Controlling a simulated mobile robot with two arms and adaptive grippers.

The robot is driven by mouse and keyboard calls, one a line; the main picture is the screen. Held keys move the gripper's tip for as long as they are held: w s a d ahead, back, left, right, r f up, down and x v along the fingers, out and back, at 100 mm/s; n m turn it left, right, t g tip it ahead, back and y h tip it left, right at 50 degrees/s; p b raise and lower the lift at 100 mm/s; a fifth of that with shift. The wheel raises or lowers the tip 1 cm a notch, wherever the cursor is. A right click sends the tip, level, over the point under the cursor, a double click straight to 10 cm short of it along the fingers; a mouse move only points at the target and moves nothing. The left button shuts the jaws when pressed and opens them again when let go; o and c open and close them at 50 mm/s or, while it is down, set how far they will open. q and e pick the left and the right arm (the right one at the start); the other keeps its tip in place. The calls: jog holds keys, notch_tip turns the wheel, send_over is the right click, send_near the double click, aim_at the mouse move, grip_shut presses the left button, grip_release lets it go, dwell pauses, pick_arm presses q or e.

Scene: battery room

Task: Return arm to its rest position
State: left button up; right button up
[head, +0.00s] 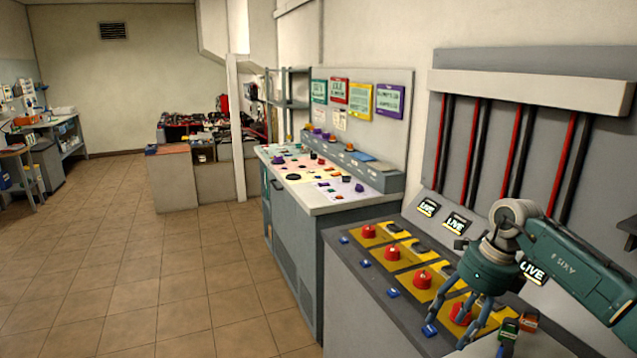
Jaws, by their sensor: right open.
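My right arm comes in from the right edge of the head view, teal with a grey wrist joint. My right gripper (462,310) points down over the near end of the grey console (345,280). Its fingers are spread open around or just above the nearest red knob (461,313); I cannot tell whether they touch it. Nothing is seen held in it. Other red knobs (421,279) sit on yellow plates farther along the console, with small blue tags (392,293) beside them. My left gripper is not in view.
Behind the console, a grey panel carries red and black vertical bars (513,150) and LIVE signs (428,207). Small green and orange items (528,323) lie close to the gripper's right. A second control desk (300,245) stands beyond. The tiled floor (150,270) at left is clear.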

jog(key=a+t+y, duration=0.2)
jog(key=a+y, duration=0.6)
jog(key=a, duration=1.6)
jog(key=s+a+r+m+t+y, duration=0.3)
jog(key=a+r+m+t+y, duration=0.4)
jog(key=a+r, duration=0.3)
jog(key=w+d+f+m+t+h, duration=0.2)
jog(key=d+m+t+h, duration=0.85)
jog(key=m, duration=0.95)
jog(key=s+d+f+m+g+h, duration=0.3)
jog(key=s+d+f+m+h, duration=0.15)
jog(key=d+f, duration=0.2)
jog(key=s+d+f+m+g+h, duration=0.3)
jog(key=d+f+m, duration=0.25)
jog(key=f, duration=0.25)
jog(key=s+d+f+m+g, duration=0.25)
jog(key=s+f+g, duration=0.35)
jog(key=s, duration=0.8)
jog(key=s+d+f+m+g, duration=0.1)
jog(key=s+f+m+g, duration=0.2)
jog(key=s+f+g, duration=0.7)
jog(key=s+f+t, duration=0.2)
jog(key=f, duration=0.9)
jog(key=s+f+t, duration=0.2)
jog(key=f, duration=1)
jog(key=s+d+f+g, duration=0.1)
jog(key=s+d+f, duration=0.1)
jog(key=s+f, duration=1.6)
jog(key=shift+d+n, duration=0.35)
jog(key=shift+n, duration=0.1)
